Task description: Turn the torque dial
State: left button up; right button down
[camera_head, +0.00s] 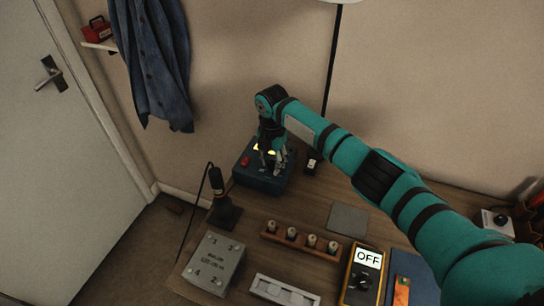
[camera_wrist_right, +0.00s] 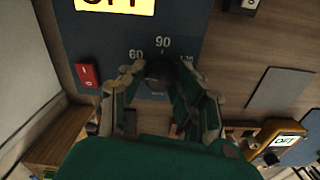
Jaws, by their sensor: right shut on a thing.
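The torque device is a dark blue box (camera_head: 258,182) at the back left of the bench. It has a lit yellow display and a red switch (camera_head: 245,161). My right gripper (camera_head: 273,163) reaches down onto this box from above. In the wrist view, its fingers (camera_wrist_right: 160,88) are shut on the dial, one on each side. The fingers hide part of the dial, and its pointer is not clear. My left gripper is not in view.
A yellow meter (camera_head: 350,290) reading OFF stands at the front. A grey box (camera_head: 213,264) with numbered points, a wooden rack (camera_head: 300,245) with several knobs and a black stand (camera_head: 222,212) are nearby. A grey mat (camera_head: 347,219) lies bare to the right.

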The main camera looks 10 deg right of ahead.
jog(key=m+p, duration=0.1)
jog(key=m, duration=0.1)
jog(key=m+p, duration=0.1)
jog(key=shift+r+m, duration=0.2)
jog(key=shift+m, duration=0.2)
jog(key=m+p, duration=0.1)
jog(key=m, duration=0.2)
jog(key=shift+m+p, duration=0.3)
jog(key=m+p, duration=0.1)
jog(key=m, duration=0.2)
jog(key=shift+m+p, duration=0.3)
jog(key=shift+m, duration=0.1)
jog(key=m+p, duration=0.1)
jog(key=m, duration=0.2)
jog(key=m+p, duration=0.1)
jog(key=m, duration=0.3)
jog(key=m+p, duration=0.1)
jog(key=m, duration=0.2)
jog(key=shift+m, duration=0.4)
jog(key=m, duration=0.3)
jog(key=shift+p, duration=0.35)
jog(key=shift+m, duration=2)
jog(key=shift+w, duration=0.1)
